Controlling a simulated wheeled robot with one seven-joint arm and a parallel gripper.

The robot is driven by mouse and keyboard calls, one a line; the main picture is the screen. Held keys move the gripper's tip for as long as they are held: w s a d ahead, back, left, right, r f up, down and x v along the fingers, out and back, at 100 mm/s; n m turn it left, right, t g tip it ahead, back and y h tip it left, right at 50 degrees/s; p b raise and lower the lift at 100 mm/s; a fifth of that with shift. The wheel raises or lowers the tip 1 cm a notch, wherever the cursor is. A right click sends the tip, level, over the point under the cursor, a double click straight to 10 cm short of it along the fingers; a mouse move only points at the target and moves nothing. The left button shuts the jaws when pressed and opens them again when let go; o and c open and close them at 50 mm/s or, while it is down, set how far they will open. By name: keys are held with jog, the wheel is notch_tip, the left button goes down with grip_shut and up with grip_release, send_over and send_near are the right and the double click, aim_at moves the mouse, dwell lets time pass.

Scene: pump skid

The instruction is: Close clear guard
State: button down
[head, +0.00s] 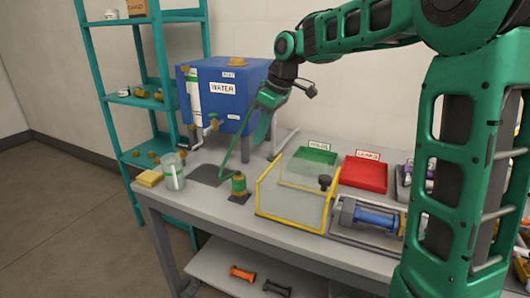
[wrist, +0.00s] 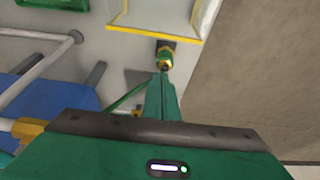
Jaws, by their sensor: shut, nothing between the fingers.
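The clear guard (head: 291,203) is a see-through panel or box with yellow edges on the bench, left of the pump. The blue pump body (head: 377,217) sits in a grey tray and is uncovered. A black knob (head: 325,182) shows at the guard's right side. My gripper (head: 260,138) is shut and empty, pointing down in front of the blue tank, left of and apart from the guard. In the wrist view my shut fingers (wrist: 161,78) point toward a green and yellow fitting, with part of the guard's yellow edge (wrist: 155,32) beyond it.
The blue water tank (head: 222,92) stands at the back left. A thin green hose-like line (head: 236,139) runs near my gripper. The fitting (head: 239,185), a clear jar (head: 174,172) and a sponge (head: 150,178) stand on the bench. Green (head: 316,156) and red (head: 364,174) trays lie behind.

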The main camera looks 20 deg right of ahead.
jog(key=d+x, duration=0.1)
jog(key=x, duration=0.9)
jog(key=s+d, duration=0.2)
jog(key=d, duration=0.1)
jog(key=shift+s+r, duration=0.1)
jog(key=shift+s, duration=0.3)
